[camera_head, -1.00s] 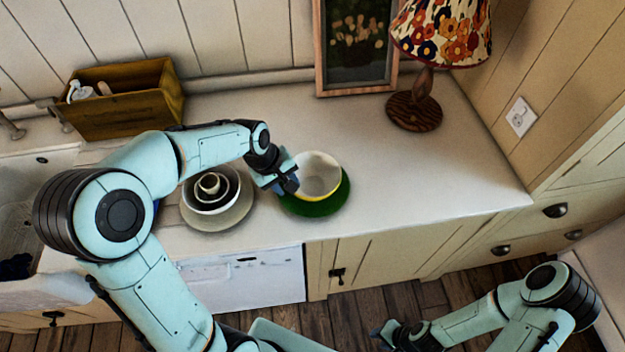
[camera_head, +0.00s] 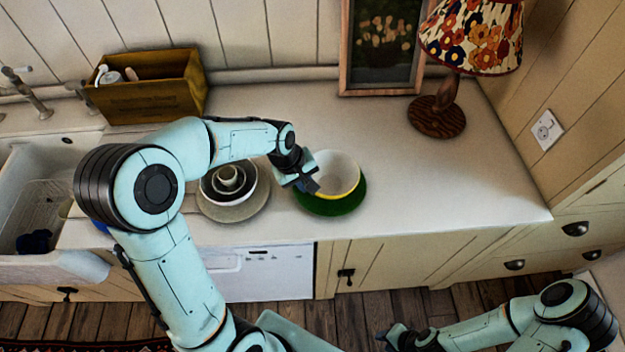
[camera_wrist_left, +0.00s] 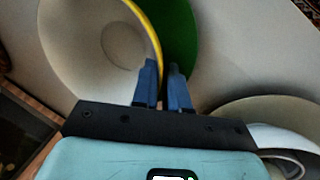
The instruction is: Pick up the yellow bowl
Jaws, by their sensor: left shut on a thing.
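The yellow bowl (camera_head: 338,172), with a pale inside and a yellow rim, is over a green plate (camera_head: 345,205) on the counter. My left gripper (camera_head: 312,186) is at the bowl's left side. In the left wrist view its blue fingers (camera_wrist_left: 164,88) are shut on the bowl's wall, one finger inside and one outside; the bowl (camera_wrist_left: 85,45) fills the upper left, with the green plate (camera_wrist_left: 180,40) beyond it. I cannot tell whether the bowl touches the plate. My right gripper (camera_head: 390,336) is low in the head view, away from the counter, its jaws unclear.
A stack of bowls and plates (camera_head: 245,208) stands close left of my left gripper. A wooden crate (camera_head: 152,95) and the sink (camera_head: 70,190) are further left. A lamp (camera_head: 437,117) and a framed picture (camera_head: 380,85) stand at the back. The counter right of the bowl is clear.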

